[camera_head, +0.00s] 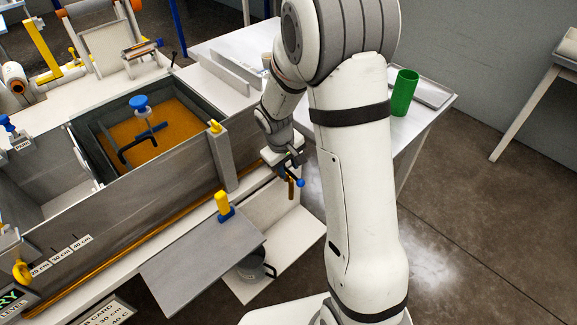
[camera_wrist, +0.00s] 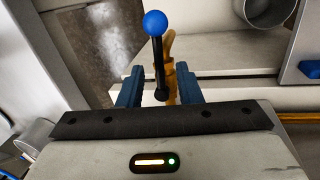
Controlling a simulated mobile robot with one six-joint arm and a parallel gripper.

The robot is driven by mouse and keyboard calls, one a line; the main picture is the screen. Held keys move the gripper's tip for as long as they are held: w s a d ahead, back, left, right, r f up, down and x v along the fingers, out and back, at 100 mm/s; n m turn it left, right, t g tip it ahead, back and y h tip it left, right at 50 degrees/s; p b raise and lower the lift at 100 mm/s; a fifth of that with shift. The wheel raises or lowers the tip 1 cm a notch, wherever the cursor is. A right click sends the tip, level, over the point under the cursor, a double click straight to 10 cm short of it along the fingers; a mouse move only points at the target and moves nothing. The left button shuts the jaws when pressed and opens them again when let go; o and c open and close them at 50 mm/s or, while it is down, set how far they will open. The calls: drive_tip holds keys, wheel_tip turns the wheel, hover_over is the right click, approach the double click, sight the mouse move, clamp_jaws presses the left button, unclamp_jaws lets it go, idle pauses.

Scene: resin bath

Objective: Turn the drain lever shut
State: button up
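The drain lever (camera_wrist: 158,60) is a black rod with a blue ball knob (camera_wrist: 155,23), set by a brass-coloured drain pipe (camera_wrist: 171,45). In the head view its blue knob (camera_head: 300,183) shows just below my gripper (camera_head: 285,166), at the right end of the bath, with the brass pipe (camera_head: 291,190) hanging beside it. In the wrist view my gripper (camera_wrist: 160,87) is open, its two blue fingers on either side of the rod's lower end and the pipe. Gaps show between the fingers and the rod. The knob lies beyond the fingertips. The lever's pivot is partly hidden.
The grey bath (camera_head: 170,178) holds amber liquid with a blue-knobbed black tool (camera_head: 140,105) in it. A dark pot (camera_head: 255,268) stands on the low shelf. A green cup (camera_head: 404,92) stands on the right table.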

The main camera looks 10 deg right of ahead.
drive_tip(key=shift+f, duration=0.25)
drive_tip(key=shift+c, duration=0.2)
clamp_jaws()
idle(0.3)
